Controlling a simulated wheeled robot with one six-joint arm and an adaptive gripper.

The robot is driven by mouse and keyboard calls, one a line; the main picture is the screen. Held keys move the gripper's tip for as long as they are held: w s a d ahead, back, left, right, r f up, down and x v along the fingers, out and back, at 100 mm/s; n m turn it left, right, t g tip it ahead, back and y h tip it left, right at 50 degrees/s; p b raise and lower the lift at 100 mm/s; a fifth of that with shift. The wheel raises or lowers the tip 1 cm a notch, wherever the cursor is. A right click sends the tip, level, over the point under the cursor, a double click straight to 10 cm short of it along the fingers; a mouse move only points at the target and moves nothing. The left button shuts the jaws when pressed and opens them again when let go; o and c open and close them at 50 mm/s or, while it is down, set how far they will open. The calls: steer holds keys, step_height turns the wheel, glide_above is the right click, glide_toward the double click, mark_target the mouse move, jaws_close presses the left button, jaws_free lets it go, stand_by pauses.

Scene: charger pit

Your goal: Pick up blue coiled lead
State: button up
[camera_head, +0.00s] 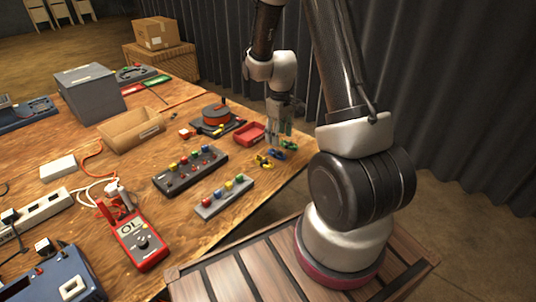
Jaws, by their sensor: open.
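The blue coiled lead (275,154) lies on the wooden table near its right edge. A yellow coiled lead (263,161) lies beside it, a little to the left and nearer. My gripper (278,141) points down right above the blue lead, with its fingertips close to it. The gripper is open. The fingers hide part of the blue lead, and I cannot tell whether they touch it.
A red tray (249,139) stands just left of my gripper. A black strip with coloured knobs (190,171) and a grey block with coloured knobs (224,197) lie further left. A red multimeter (141,241) lies in front. The table's right edge is close.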

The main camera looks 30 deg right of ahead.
mark_target(277, 152)
steer(key=f, duration=0.7)
steer(key=shift+w+a+f, duration=0.15)
steer(key=shift+w+f, duration=0.05)
steer(key=shift+w, duration=0.05)
steer(key=c, duration=1.1)
